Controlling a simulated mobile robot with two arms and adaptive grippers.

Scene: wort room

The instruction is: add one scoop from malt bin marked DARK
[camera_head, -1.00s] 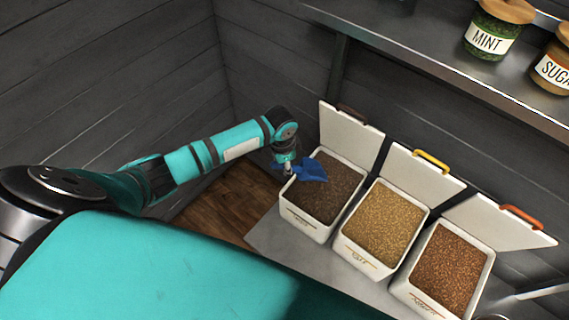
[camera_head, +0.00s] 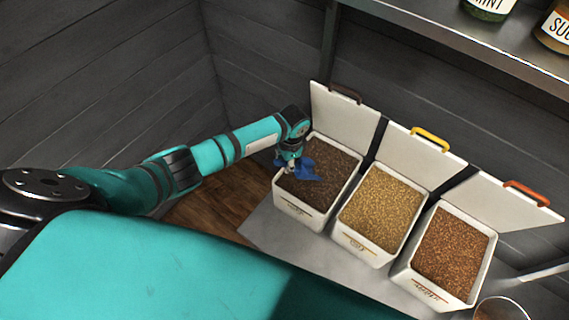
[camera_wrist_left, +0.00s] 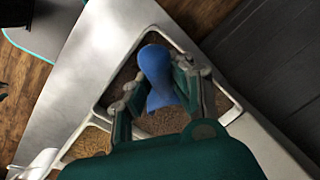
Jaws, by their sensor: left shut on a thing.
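Three open white bins stand in a row in the head view. The leftmost bin (camera_head: 307,217) holds dark brown malt (camera_head: 335,168), the middle bin (camera_head: 362,251) golden malt and the right bin (camera_head: 434,290) reddish-brown malt. The bin labels are too small to read. My left gripper (camera_head: 289,163) is over the left side of the dark-malt bin. It is shut on a blue scoop (camera_head: 307,170). In the left wrist view the scoop (camera_wrist_left: 155,75) sits between the fingers, over the malt. Whether the scoop touches or holds malt is unclear. My right gripper is not in view.
The raised lids, with brown (camera_head: 345,93), yellow (camera_head: 430,139) and orange (camera_head: 526,193) handles, stand behind the bins. A metal shelf (camera_head: 450,50) with jars runs above them. A round glass rim (camera_head: 501,309) shows at bottom right.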

